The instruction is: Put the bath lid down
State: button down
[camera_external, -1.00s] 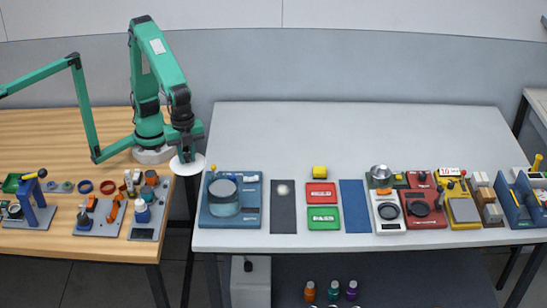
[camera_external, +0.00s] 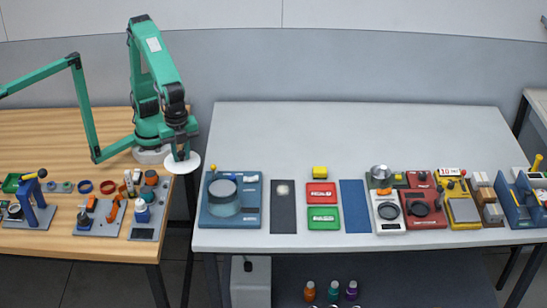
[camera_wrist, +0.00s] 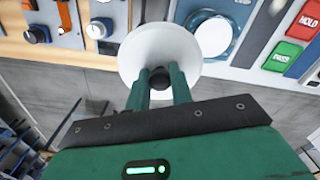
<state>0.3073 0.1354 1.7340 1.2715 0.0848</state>
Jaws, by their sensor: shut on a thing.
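The bath lid (camera_external: 184,166) is a round white disc. My gripper (camera_external: 182,151) is shut on its dark knob, and the lid hangs below the fingers over the gap between the two tables. In the wrist view the lid (camera_wrist: 140,45) lies just beyond my gripper (camera_wrist: 158,84), with the knob between the fingertips. The bath (camera_external: 223,205) is a round glass vessel on a blue base at the left end of the grey table. It is to the right of the lid and apart from it.
The wooden table (camera_external: 60,150) at left carries a grey plate with bottles (camera_external: 145,212) and other small fixtures. Right of the bath are a dark mat (camera_external: 283,215), a red pad (camera_external: 321,193) and a green pad (camera_external: 323,218). The back of the grey table (camera_external: 330,135) is clear.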

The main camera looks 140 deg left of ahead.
jog(key=w+a+f, duration=0.2)
jog(key=w+a, duration=0.2)
jog(key=w, duration=0.3)
jog(key=w+a+f, duration=0.3)
jog(key=w+a, duration=0.2)
jog(key=w, duration=0.2)
jog(key=shift+w+a+f, duration=1.35)
jog(key=shift+a+f, duration=0.65)
jog(key=shift+w+a+f, duration=1.4)
jog(key=shift+a+f, duration=0.55)
jog(key=shift+f, duration=0.05)
jog(key=shift+w+a+f, duration=1.35)
jog(key=shift+a+f, duration=0.65)
jog(key=shift+f, duration=0.15)
jog(key=shift+f, duration=2.35)
jog(key=shift+f, duration=0.15)
jog(key=c, duration=1.2)
grip_release()
jog(key=shift+c, duration=0.2)
